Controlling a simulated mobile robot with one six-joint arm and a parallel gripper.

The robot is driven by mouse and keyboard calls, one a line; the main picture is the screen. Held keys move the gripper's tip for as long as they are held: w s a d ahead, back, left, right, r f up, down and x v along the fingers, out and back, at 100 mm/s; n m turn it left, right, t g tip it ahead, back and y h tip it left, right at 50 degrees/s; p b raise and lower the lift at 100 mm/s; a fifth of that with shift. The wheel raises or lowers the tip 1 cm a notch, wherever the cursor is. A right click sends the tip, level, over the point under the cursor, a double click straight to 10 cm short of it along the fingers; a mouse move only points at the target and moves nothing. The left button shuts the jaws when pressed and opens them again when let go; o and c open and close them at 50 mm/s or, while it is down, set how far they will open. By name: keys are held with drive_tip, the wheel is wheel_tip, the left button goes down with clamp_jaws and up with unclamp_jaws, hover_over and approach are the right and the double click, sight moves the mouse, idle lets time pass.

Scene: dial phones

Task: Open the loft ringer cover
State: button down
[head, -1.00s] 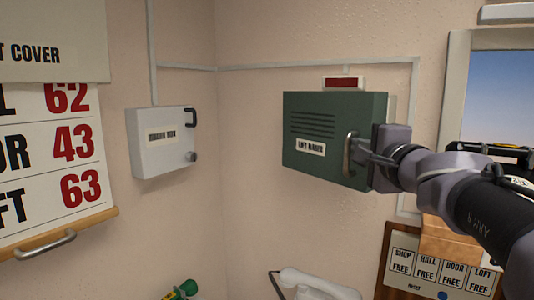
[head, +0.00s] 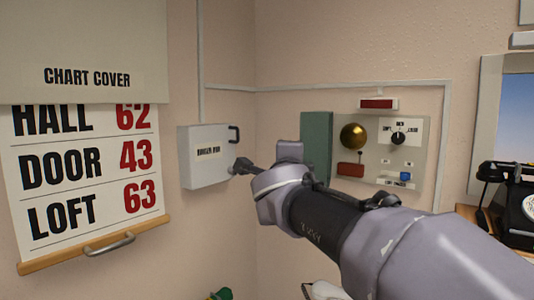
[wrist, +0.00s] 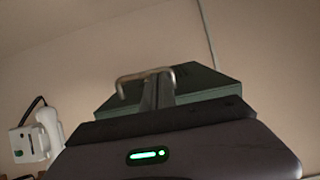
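The green loft ringer cover (head: 316,148) is swung out to the left, on the left side of the loft ringer. Its contents are exposed: a brass bell (head: 353,136), a dial (head: 398,138) and a red block (head: 350,169). My gripper (head: 243,167) is left of the cover's visible strip, and my wrist hides part of the cover. In the wrist view the metal handle (wrist: 131,79) stands on the green cover (wrist: 215,82), with my gripper's fingers (wrist: 158,90) overlapping it. I cannot tell whether the fingers are closed on the handle.
A grey ringer box (head: 205,170) is on the left wall, close to my gripper in the picture. A number chart (head: 85,170) hangs at far left. A black dial telephone (head: 515,205) stands at right. A red panel (head: 377,104) is above the loft ringer.

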drive_tip(key=w+a+p, duration=0.2)
drive_tip(key=w+a, duration=0.3)
drive_tip(key=shift+w+a+p, duration=0.15)
drive_tip(key=shift+w+p, duration=0.1)
drive_tip(key=shift+p, duration=0.15)
drive_tip(key=shift+s+f, duration=0.1)
drive_tip(key=b+v, duration=0.2)
drive_tip(key=v, duration=1.5)
drive_tip(key=s+f+n+g+y+b, duration=0.1)
drive_tip(key=s+f+n+y+b, duration=0.3)
drive_tip(key=f, duration=0.5)
drive_tip(key=s+f+n+g+y+b, duration=0.25)
drive_tip(key=f+n+b, duration=0.3)
drive_tip(key=f, duration=0.45)
drive_tip(key=s+f+n+g+y+b, duration=0.1)
drive_tip(key=s+f+n+y+b, duration=0.1)
drive_tip(key=s+f+n+b, duration=0.5)
drive_tip(key=s+d+f+g+b, duration=0.1)
drive_tip(key=s+f, duration=0.3)
drive_tip(key=f, duration=0.4)
drive_tip(key=s+d+f+g+h+b, duration=0.1)
drive_tip(key=s+d+f+g, duration=0.3)
drive_tip(key=f, duration=0.5)
drive_tip(key=s+d+f+g+h+b, duration=0.1)
drive_tip(key=s+d+f+g+b, duration=0.1)
drive_tip(key=f, duration=0.6)
drive_tip(key=shift+s+d+f+b, duration=0.45)
drive_tip(key=shift+s+b, duration=0.15)
drive_tip(key=shift+s, duration=0.3)
drive_tip(key=shift+h, duration=0.25)
